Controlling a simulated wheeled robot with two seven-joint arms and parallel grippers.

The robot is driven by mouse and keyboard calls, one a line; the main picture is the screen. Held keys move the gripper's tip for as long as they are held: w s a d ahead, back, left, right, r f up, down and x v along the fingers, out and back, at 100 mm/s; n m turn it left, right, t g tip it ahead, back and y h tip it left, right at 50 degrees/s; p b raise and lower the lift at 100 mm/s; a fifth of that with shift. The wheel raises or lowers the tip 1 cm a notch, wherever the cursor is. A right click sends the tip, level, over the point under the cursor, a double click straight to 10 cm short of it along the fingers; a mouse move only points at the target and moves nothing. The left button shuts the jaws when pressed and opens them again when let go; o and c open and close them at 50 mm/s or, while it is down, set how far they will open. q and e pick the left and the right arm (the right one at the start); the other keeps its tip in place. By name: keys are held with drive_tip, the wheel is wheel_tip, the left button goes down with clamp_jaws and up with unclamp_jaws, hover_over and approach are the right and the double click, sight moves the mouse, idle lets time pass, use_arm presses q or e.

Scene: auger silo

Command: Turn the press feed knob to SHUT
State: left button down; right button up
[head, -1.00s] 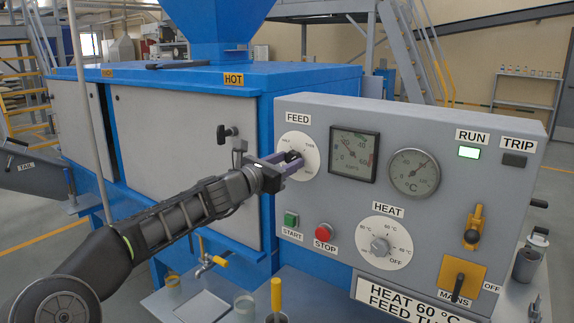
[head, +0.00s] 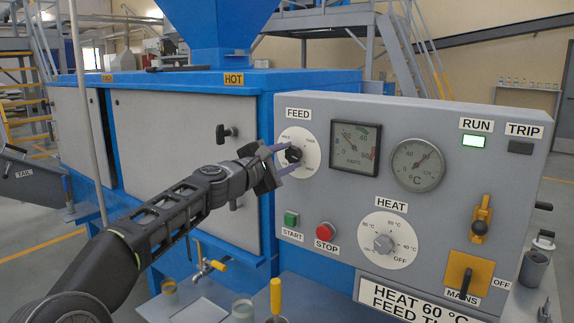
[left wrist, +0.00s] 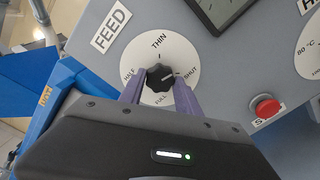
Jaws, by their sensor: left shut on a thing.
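The FEED knob is a black lobed knob (left wrist: 158,77) on a round white dial (head: 286,151) at the panel's upper left. In the left wrist view the dial reads THIN at top, SHUT at right, FULL at bottom and HALF at left. A small light mark shows on the knob's right side, towards SHUT, but its exact setting is hard to tell. My left gripper (head: 285,158) is shut on the knob, with its purple fingers on either side of it. The left gripper also shows in the left wrist view (left wrist: 158,92). My right gripper is not in view.
The grey panel (head: 340,215) also carries two gauges, a green START button (head: 291,219), a red STOP button (head: 325,231), a HEAT dial (head: 384,260) and a yellow MAINS switch (head: 467,278). A blue-framed cabinet stands left of the panel.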

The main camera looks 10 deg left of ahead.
use_arm(q)
drive_tip(key=m+b, duration=0.1)
drive_tip(key=m, duration=0.2)
drive_tip(key=shift+f+m+b, duration=0.15)
drive_tip(key=shift+m+b, duration=0.15)
drive_tip(key=shift+b, duration=0.05)
drive_tip(key=shift+m+b, duration=0.55)
drive_tip(key=shift+m, duration=0.75)
drive_tip(key=c, duration=0.9)
unclamp_jaws()
drive_tip(key=shift+o, duration=0.2)
